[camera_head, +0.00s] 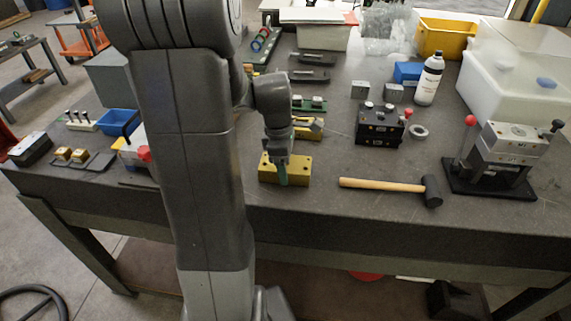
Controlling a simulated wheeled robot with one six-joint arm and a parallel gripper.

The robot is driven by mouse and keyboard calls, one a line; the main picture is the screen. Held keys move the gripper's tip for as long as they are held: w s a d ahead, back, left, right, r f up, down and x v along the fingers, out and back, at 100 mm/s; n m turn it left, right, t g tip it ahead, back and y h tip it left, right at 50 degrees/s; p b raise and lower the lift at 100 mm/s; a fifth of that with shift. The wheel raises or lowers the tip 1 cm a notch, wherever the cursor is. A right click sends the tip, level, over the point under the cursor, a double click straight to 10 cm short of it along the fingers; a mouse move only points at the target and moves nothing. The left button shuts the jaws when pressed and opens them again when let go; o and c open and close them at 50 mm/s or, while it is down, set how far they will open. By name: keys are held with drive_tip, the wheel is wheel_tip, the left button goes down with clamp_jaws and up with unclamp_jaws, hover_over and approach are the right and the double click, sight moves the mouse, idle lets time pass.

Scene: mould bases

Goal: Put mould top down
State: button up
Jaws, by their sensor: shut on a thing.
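A gold block (298,170) with dark holes in its face is at the near middle of the table. My gripper (281,174) reaches down in front of it, with a green part at its end, and is shut on the block. My arm and wrist hide part of the block's upper side. I cannot tell whether the block touches the table or is just above it. Behind it lies a smaller gold piece (308,129). A black mould block (379,127) with metal knobs on top and a red-tipped lever stands to the right, farther back.
A mallet (385,186) lies right of the gold block. A steel-topped fixture (506,148) stands at the right edge. A metal ring (418,131), a white bottle (429,79) and a yellow bin (443,38) are farther back. My arm hides the left-middle of the table (345,150).

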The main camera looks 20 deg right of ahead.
drive_tip(key=shift+f, duration=0.15)
drive_tip(key=o, duration=1.6)
wheel_tip(320, 180, up, 12)
drive_tip(key=a, duration=0.1)
drive_tip(key=shift+w+a+p, duration=0.15)
drive_tip(key=shift+w+p, duration=0.15)
drive_tip(key=shift+w, duration=0.05)
